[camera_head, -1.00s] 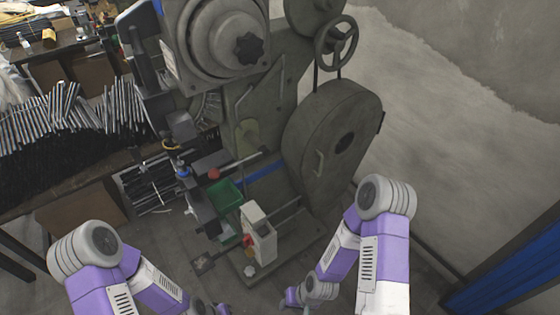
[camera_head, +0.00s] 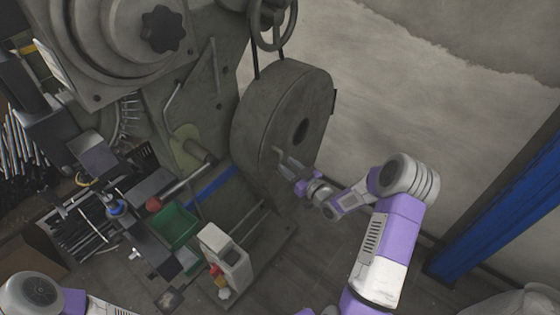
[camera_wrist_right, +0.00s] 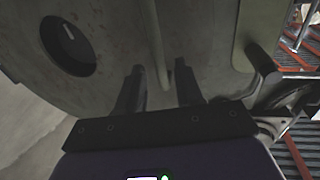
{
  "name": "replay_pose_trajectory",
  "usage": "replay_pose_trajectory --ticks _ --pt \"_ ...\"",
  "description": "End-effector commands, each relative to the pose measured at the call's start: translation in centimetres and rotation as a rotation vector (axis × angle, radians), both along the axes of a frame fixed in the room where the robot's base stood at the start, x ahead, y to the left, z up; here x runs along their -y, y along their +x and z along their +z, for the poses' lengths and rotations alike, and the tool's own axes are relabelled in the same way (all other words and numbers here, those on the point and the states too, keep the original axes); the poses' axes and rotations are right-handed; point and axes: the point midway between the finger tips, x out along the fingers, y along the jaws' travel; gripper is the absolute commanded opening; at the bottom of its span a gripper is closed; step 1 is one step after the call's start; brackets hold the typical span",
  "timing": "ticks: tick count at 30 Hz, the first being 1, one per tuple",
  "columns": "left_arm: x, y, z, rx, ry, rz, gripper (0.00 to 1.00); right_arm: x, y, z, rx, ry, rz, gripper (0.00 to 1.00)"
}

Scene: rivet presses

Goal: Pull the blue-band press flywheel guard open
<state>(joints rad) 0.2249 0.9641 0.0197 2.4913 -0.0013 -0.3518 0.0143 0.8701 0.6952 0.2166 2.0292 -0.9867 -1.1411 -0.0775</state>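The blue-band press (camera_head: 185,85) stands at the centre left of the head view, with its blue band (camera_head: 212,186) low on the frame. Its flywheel guard (camera_head: 262,105) is a large round grey cover with a dark round hole. The guard appears to sit against the press. My right gripper (camera_head: 281,160) is at the guard's lower face, by its handle. In the right wrist view the handle (camera_wrist_right: 155,40) is a thin upright bar. It runs down between my two right fingers (camera_wrist_right: 161,80), which stand apart with visible gaps. My left gripper is out of view.
A handwheel (camera_head: 272,22) sits above the guard. A white control box (camera_head: 225,258) and green bin (camera_head: 172,227) are left of my right arm. A blue post (camera_head: 510,215) stands at the right. Floor between my right arm and the wall is clear.

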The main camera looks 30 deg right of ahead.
Motion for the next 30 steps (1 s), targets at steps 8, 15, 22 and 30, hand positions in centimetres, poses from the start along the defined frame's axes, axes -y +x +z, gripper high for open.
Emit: replay_pose_trajectory --ticks 8,15,22,30 --pt "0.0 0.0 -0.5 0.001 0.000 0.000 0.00 -0.8 3.4 -0.1 0.000 0.002 0.001 0.36" --pt "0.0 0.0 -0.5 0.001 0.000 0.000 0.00 -0.8 3.9 -0.1 -0.004 0.002 0.000 0.36" --pt "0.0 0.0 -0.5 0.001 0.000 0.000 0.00 -0.8 3.9 -0.1 -0.004 0.002 0.000 0.16" --pt "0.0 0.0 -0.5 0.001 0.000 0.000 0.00 -0.9 3.9 -0.1 -0.004 0.002 0.000 0.00"
